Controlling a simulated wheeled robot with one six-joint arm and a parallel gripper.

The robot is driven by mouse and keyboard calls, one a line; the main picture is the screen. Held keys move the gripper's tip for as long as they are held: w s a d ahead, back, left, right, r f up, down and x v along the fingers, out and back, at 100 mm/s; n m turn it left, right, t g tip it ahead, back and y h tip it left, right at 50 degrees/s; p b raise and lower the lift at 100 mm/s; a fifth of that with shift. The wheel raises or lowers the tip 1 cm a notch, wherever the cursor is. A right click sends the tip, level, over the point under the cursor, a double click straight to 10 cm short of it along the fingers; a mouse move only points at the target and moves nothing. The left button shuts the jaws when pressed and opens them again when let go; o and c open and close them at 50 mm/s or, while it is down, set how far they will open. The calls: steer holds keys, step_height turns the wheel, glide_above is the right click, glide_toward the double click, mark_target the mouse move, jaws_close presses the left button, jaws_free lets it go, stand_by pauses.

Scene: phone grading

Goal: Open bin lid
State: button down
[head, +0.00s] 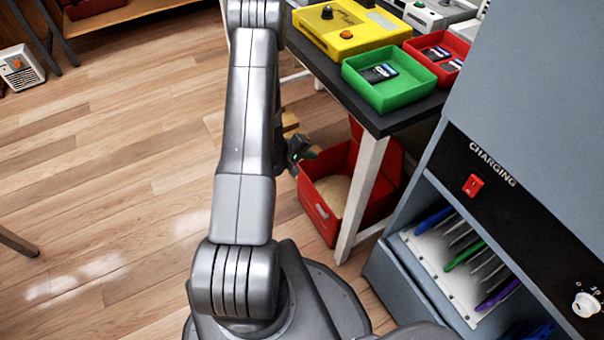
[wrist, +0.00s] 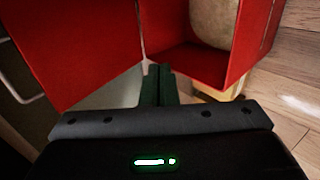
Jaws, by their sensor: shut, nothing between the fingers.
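The red bin (head: 322,212) stands on the floor under the dark table, partly behind a white table leg. A red panel that looks like its lid (head: 388,150) stands raised at its back right, so the inside shows, with a rounded beige thing (head: 336,192) in it. In the wrist view the lid (wrist: 75,45) fills the left and the open bin (wrist: 248,45) is at the right. My gripper (wrist: 158,72) is shut and empty, its tips close to where lid and bin meet. I cannot tell whether they touch. The gripper is partly hidden in the head view (head: 300,152).
The table (head: 395,120) overhangs the bin and carries a green tray (head: 385,82), a red tray (head: 440,52) and a yellow device (head: 345,32). A grey charging cabinet (head: 480,160) stands close on the right. The wooden floor (head: 110,170) at left is largely clear.

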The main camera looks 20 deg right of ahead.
steer(key=a+f+h+b, duration=0.3)
steer(key=f, duration=0.4)
steer(key=shift+s+f, duration=0.15)
steer(key=shift+f, duration=0.25)
steer(key=shift+r, duration=0.1)
steer(key=d+r+y+p, duration=0.2)
steer(key=d+r, duration=0.2)
steer(key=r, duration=0.3)
steer(key=d+r+y+p, duration=0.2)
steer(key=d+r+y, duration=0.1)
steer(key=r, duration=0.5)
steer(key=shift+w+d, duration=0.35)
steer(key=shift+d, duration=0.5)
